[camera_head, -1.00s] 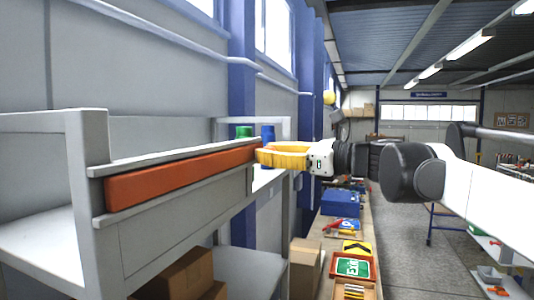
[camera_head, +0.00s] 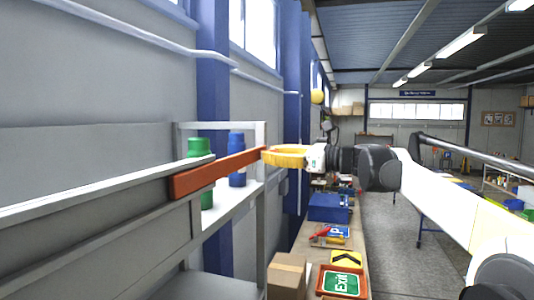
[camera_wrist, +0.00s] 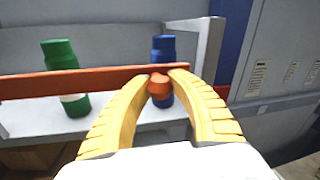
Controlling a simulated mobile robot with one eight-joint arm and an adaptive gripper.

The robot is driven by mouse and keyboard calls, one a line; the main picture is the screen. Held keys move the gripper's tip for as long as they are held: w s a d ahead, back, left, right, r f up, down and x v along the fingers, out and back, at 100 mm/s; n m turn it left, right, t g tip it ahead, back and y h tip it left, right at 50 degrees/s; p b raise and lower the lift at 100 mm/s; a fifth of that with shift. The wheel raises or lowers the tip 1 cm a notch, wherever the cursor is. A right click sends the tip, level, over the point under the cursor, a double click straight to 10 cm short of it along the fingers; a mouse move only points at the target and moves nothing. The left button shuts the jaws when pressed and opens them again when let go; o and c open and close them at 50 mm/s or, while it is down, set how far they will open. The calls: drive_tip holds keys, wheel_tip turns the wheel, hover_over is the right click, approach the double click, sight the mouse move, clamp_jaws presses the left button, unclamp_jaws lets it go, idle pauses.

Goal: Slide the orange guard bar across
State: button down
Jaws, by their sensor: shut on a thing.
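The orange guard bar (camera_head: 215,173) runs level along the front of a grey shelf. Its near end sits by the grey rails (camera_head: 100,195), and the rest spans the open bay with the bottles behind it. In the wrist view the bar (camera_wrist: 60,85) crosses from the left edge to just past my fingers. My gripper (camera_head: 268,155), with yellow ribbed fingers, is at the bar's far end. The wrist view shows its fingertips (camera_wrist: 160,76) closed around a round orange knob (camera_wrist: 158,87) on the bar.
A green bottle (camera_head: 199,147) and a blue bottle (camera_head: 237,146) stand on the shelf behind the bar. A workbench beyond holds a blue box (camera_head: 328,207), a green exit sign (camera_head: 343,282) and a cardboard box (camera_head: 287,273). Open floor lies to the right.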

drive_tip(key=w, duration=0.1)
drive_tip(key=w+d+p, duration=0.1)
drive_tip(key=w, duration=0.1)
drive_tip(key=w+d, duration=0.1)
drive_tip(key=w, duration=0.1)
drive_tip(key=shift+w, duration=0.2)
drive_tip(key=c, duration=1.2)
unclamp_jaws()
drive_tip(key=shift+d, duration=0.1)
drive_tip(key=shift+o, duration=0.6)
drive_tip(key=shift+w+d, duration=0.15)
drive_tip(key=shift+w, duration=0.1)
drive_tip(key=shift+s, duration=0.15)
drive_tip(key=v, duration=1.2)
